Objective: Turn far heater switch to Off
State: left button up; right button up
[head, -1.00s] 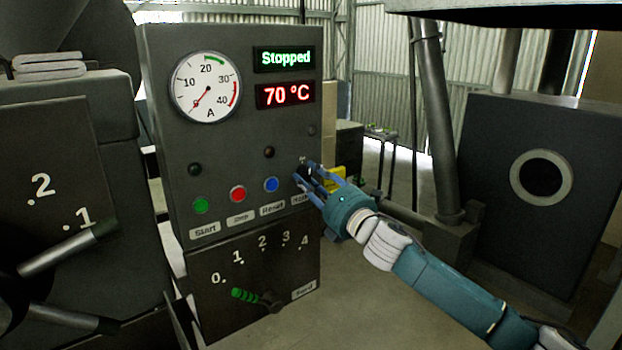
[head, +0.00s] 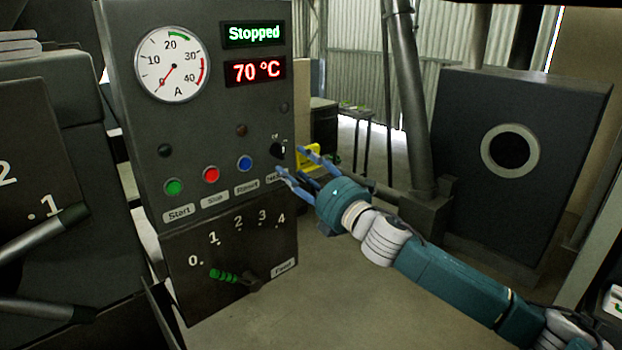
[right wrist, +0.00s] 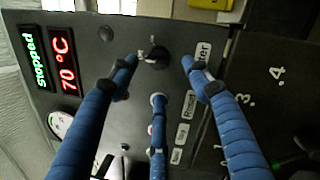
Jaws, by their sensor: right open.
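The heater switch is a small black rotary knob (head: 277,150) on the right side of the dark control panel (head: 205,125), above a partly hidden white label. Small marks show above the knob; I cannot tell its exact setting. In the right wrist view the knob (right wrist: 155,56) shows between the fingertips, with a label ending in "ter" (right wrist: 203,52) beside it. My right gripper (head: 293,162) is open and empty, its blue fingers spread just in front of the knob, seemingly apart from it. It also shows in the right wrist view (right wrist: 158,66). My left gripper is not in view.
The panel bears a gauge (head: 173,64), a "Stopped" display (head: 254,33), a 70 °C display (head: 254,71), and green, red and blue buttons. A dark machine with a round opening (head: 570,110) stands right. Open floor lies between.

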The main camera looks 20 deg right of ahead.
jog(key=v, duration=0.6)
dwell(0.3)
